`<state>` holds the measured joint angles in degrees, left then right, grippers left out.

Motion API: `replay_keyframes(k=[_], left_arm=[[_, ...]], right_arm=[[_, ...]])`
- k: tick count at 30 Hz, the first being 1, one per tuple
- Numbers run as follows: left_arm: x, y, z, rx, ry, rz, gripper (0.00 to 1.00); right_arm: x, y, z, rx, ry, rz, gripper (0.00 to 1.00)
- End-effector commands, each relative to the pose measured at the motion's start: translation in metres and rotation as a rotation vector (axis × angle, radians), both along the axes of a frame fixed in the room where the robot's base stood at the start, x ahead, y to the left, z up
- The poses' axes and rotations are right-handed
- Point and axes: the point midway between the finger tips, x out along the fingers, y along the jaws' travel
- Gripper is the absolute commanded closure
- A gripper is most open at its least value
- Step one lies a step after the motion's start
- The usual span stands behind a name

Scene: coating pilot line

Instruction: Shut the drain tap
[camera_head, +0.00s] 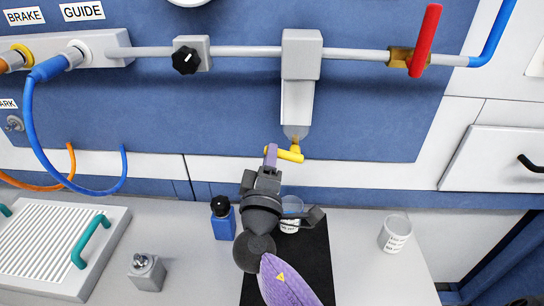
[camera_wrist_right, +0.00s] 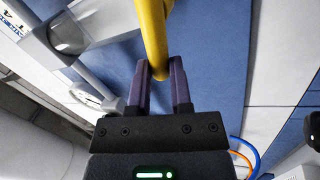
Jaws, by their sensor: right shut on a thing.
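The yellow drain tap (camera_head: 291,154) sits under the clear bowl (camera_head: 296,131) of the grey filter unit on the blue panel. Its yellow handle lies roughly level, slanting a little, in the head view. My right gripper (camera_head: 270,157) comes up from below with its purple fingers at the handle's left end. In the right wrist view the yellow handle (camera_wrist_right: 153,38) runs down between the two purple fingers (camera_wrist_right: 160,85), which are shut on it. A clear cup (camera_head: 291,206) stands below the tap, partly hidden by my wrist. My left gripper is not in view.
A red lever valve (camera_head: 424,42) and a black knob (camera_head: 186,60) sit on the pipe above. A blue bottle (camera_head: 223,220) stands left of my arm, a second cup (camera_head: 396,235) at right. A black mat (camera_head: 316,262) lies under my arm.

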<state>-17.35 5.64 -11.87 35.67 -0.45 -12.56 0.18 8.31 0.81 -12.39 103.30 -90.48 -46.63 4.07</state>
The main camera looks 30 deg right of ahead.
Motion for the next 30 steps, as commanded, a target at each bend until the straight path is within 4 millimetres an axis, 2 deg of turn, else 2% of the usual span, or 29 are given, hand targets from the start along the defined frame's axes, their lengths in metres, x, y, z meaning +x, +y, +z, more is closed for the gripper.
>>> replay_keyframes(k=[12, 30], left_arm=[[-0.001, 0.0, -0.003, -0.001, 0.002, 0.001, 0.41], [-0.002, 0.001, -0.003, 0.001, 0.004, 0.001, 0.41]], right_arm=[[0.0, 0.001, -0.012, -0.199, 0.122, 0.001, 1.0], [0.0, 0.001, -0.015, -0.247, 0.155, 0.001, 1.0]])
